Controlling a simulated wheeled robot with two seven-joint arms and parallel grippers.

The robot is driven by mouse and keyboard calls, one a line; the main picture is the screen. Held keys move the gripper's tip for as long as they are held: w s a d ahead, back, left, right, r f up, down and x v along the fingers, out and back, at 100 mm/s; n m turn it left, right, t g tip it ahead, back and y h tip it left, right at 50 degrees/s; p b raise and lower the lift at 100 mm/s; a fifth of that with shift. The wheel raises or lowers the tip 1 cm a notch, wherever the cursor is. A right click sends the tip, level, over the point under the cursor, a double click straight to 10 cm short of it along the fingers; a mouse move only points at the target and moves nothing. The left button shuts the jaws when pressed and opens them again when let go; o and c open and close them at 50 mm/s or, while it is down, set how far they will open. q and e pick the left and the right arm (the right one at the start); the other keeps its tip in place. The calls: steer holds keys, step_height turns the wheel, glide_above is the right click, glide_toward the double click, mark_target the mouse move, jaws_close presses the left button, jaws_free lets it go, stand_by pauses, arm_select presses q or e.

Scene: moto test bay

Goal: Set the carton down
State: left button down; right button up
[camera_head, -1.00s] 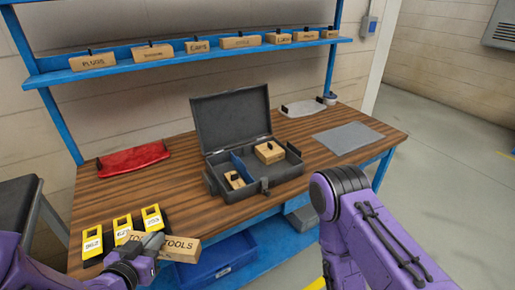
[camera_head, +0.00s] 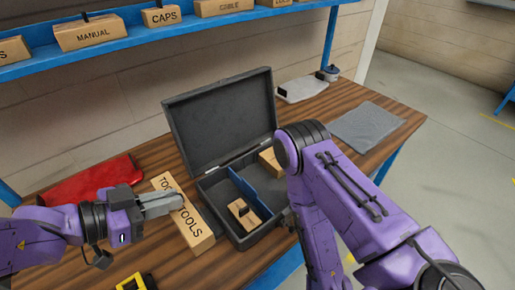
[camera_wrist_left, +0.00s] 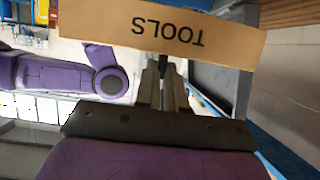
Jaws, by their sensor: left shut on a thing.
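The tan carton (camera_head: 196,233) is marked TOOLS and is long and narrow. My left gripper (camera_head: 168,203) is shut on it near the middle and holds it along the left side of the open black case (camera_head: 210,190). In the left wrist view the carton (camera_wrist_left: 220,40) lies across the top, with the gripper fingers (camera_wrist_left: 165,80) on it. I cannot tell whether its underside touches the table. My right arm crosses in front of the case's right part, and its gripper is not in view.
The case has a blue divider (camera_head: 247,186), with a small box (camera_head: 244,213) in its near compartment and another (camera_head: 268,161) in the far one. Labelled boxes stand on the blue shelf (camera_head: 120,20).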

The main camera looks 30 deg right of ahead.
arm_select(q)
steer(key=shift+d+r, duration=0.1)
steer(key=shift+r, duration=0.05)
steer(key=w+a+f, duration=0.3)
steer(key=f, duration=0.1)
steer(key=w+a+f+p, duration=0.1)
steer(key=w+a+f, duration=0.2)
steer(key=a+f, duration=0.1)
steer(key=w+a+f, duration=0.3)
steer(key=f, duration=0.1)
steer(key=shift+w+a+f+p, duration=0.15)
steer(key=shift+w+f+p, duration=0.1)
steer(key=shift+f+p, duration=0.1)
steer(key=shift+f, duration=0.2)
